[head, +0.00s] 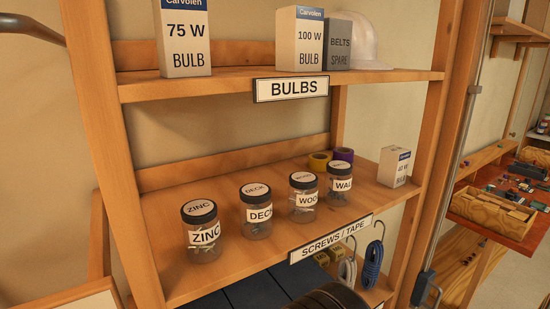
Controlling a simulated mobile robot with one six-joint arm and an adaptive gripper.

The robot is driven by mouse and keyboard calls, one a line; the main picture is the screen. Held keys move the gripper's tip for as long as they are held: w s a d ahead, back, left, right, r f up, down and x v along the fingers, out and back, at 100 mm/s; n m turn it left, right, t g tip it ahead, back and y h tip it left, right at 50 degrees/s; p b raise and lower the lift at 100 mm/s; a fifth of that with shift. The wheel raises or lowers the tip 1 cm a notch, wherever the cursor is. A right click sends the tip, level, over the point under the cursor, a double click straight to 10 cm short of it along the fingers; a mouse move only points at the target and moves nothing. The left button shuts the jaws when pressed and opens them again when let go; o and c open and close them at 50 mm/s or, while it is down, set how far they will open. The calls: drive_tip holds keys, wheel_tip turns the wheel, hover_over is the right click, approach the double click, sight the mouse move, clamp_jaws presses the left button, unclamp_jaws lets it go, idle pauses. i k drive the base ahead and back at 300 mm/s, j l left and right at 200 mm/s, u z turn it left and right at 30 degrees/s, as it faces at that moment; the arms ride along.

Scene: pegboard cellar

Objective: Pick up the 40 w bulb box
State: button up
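The 40 W bulb box (394,166) is a small white carton with a blue top band marked "40 W". It stands upright at the right end of the middle shelf (270,235), the one labelled "SCREWS / TAPE". Its front face is turned to the right and seen at an angle. Nothing touches it. A dark rounded part, probably of my own arm, shows at the bottom edge, below that shelf. No gripper fingers are in view.
Jars labelled ZINC (202,232), DECK (256,211), WOOD (303,197) and WALL (339,186) stand left of the box. Yellow tape (318,162) and purple tape (343,155) lie behind. The BULBS shelf (225,84) above holds 75 W (184,40) and 100 W (300,40) boxes.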

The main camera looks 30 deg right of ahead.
sight(393, 166)
drive_tip(key=z, duration=1.7)
